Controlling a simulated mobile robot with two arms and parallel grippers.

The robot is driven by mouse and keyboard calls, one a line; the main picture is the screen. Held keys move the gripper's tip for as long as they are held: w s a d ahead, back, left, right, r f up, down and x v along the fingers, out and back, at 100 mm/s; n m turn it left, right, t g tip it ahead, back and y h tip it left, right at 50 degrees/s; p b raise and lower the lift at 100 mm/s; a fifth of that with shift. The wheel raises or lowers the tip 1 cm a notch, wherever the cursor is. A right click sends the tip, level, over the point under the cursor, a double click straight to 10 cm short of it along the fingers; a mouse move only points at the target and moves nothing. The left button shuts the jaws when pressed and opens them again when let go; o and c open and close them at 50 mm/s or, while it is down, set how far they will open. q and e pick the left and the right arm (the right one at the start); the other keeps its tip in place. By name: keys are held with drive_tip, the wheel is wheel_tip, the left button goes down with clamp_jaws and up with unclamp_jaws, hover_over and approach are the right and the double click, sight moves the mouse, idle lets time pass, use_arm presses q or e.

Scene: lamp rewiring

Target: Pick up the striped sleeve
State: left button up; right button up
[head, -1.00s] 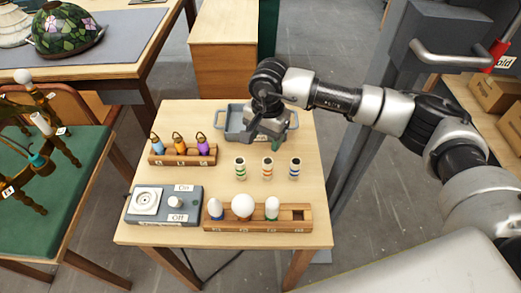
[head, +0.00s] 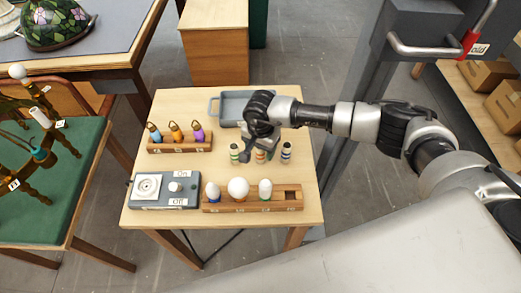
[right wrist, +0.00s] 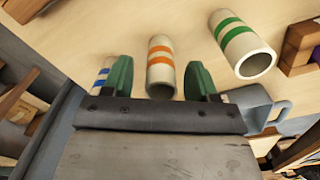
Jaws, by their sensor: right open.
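Three cream sleeves stand upright in a row on the small wooden table. The green-striped sleeve (head: 234,154) is on the left, the orange-striped sleeve (head: 260,157) in the middle and the blue-striped sleeve (head: 286,152) on the right. My right gripper (head: 262,142) is open just above and behind the middle one. In the right wrist view, the orange-striped sleeve (right wrist: 161,62) lies between the two green fingers, with gaps on both sides. The green-striped sleeve (right wrist: 240,42) is to the right there; the blue-striped sleeve (right wrist: 103,72) is partly hidden by the left finger. My left gripper is not in view.
A grey tray (head: 233,104) is behind the sleeves. A bulb rack (head: 222,206) and a switch box (head: 150,204) stand in front. A rack with coloured pieces (head: 180,147) is at the left. Bare tabletop surrounds the sleeves.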

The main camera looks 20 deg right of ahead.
drive_tip(key=c, duration=1)
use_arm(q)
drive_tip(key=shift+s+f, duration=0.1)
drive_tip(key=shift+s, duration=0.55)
use_arm(e)
drive_tip(key=shift+r, duration=0.1)
